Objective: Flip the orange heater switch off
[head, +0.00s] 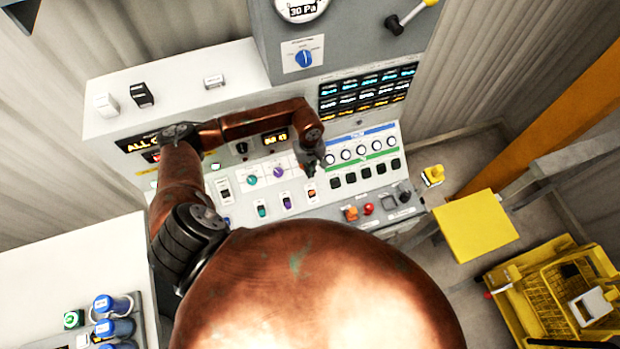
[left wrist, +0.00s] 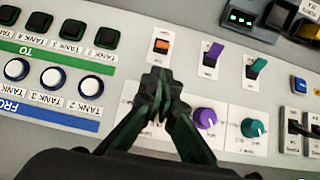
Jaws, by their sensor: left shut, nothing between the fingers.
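The orange heater switch (head: 312,194) sits on the sloped white control panel (head: 235,190), at the right end of a row with a purple and a teal switch. In the left wrist view the orange switch (left wrist: 162,45) shows in its white plate, just beyond my fingertips. I cannot tell which way it is set. My left gripper (head: 311,169) is shut and empty, over the panel close to the orange switch. In the left wrist view its fingertips (left wrist: 161,78) point at the switch's plate, with a small gap in the picture. Contact cannot be told. My right gripper is not in view.
Close by are the purple switch (left wrist: 214,52), the teal switch (left wrist: 256,67), a purple knob (left wrist: 205,117) and a teal knob (left wrist: 252,127). White round buttons (left wrist: 52,78) and dark square buttons (left wrist: 39,24) lie beside them. A yellow cart (head: 520,310) stands at the right.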

